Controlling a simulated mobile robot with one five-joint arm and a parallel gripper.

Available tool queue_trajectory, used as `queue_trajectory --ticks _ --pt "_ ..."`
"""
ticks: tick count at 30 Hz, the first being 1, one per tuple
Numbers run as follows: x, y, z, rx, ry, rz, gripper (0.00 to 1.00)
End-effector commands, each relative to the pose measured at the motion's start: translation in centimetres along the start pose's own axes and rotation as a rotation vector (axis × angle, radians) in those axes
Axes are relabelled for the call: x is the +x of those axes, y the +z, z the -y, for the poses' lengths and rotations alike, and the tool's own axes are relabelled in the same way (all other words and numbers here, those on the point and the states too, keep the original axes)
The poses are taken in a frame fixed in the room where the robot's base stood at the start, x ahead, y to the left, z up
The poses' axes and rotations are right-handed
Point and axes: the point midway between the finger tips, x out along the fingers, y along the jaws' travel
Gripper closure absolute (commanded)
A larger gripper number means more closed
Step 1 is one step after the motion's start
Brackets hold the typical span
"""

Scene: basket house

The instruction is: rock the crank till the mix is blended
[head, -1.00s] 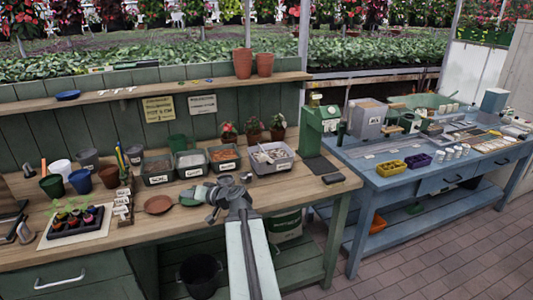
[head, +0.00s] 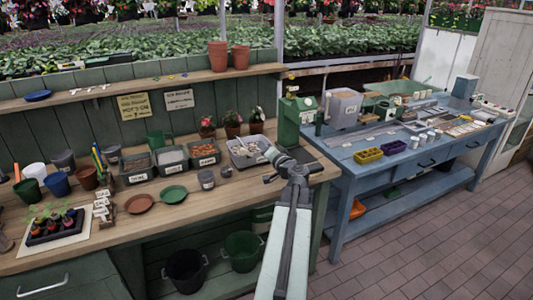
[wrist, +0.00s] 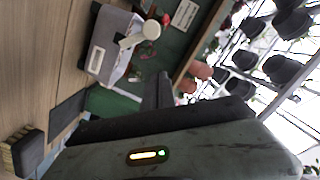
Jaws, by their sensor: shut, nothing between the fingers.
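A green upright machine (head: 292,118) with a pale label stands at the right end of the wooden bench. I cannot clearly make out a crank or any mix inside it. A dark green upright piece (head: 320,123) shows just right of it. My gripper (head: 268,168) is shut and empty, in front of the grey tub (head: 236,155) at the bench's right end. In the wrist view this tub (wrist: 108,67) holds a white-ended object, and part of the green machine (wrist: 112,102) shows beyond; my own dark parts hide much of it.
Labelled tubs (head: 171,160), saucers (head: 174,194) and a small grey pot (head: 206,180) crowd the wooden bench (head: 100,238). A blue bench (head: 350,180) with a clear bin (head: 343,108) and small trays stands at right. A dark brush (wrist: 22,152) lies near the bench edge. Tiled floor is open at right.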

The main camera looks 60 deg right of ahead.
Motion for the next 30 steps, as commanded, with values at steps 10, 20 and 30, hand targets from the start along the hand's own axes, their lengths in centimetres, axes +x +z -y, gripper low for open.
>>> queue_trajectory --ticks 10,20,30 --pt "4.5 3.0 -0.3 -0.001 0.0 0.001 1.0" --pt "4.8 3.9 0.0 -0.001 0.0 0.0 1.0" --pt "5.0 5.6 0.0 -0.001 0.0 0.001 1.0"
